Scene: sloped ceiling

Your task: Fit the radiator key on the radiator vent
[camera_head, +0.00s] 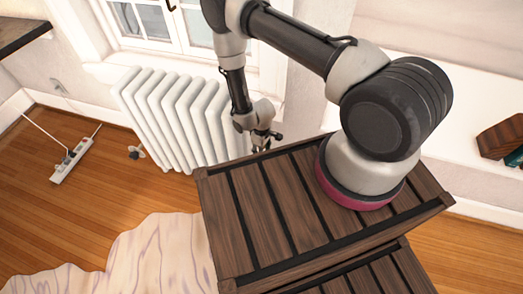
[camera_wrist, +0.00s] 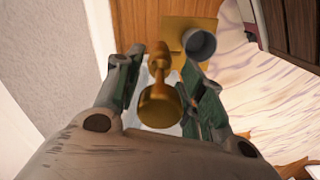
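In the wrist view a brass key-like piece (camera_wrist: 160,104), with a rounded near end and a narrower neck, sits between the green-padded fingers of my gripper (camera_wrist: 162,62). The fingers close in on both sides of it and appear to hold it. Just beyond the right fingertip is a gold plate (camera_wrist: 174,27) with a grey cylinder (camera_wrist: 200,44) on it. I cannot tell whether this belongs to the key or is the vent. In the head view my gripper (camera_head: 260,147) points down beside the right end of the white radiator (camera_head: 180,115). The vent is not clear there.
A dark slatted wooden crate (camera_head: 250,205) stands close to my gripper on its near side. A pale wavy rug (camera_head: 160,250) lies at the lower left. A power strip (camera_head: 72,160) lies on the wooden floor further left. A window (camera_head: 150,22) is above the radiator.

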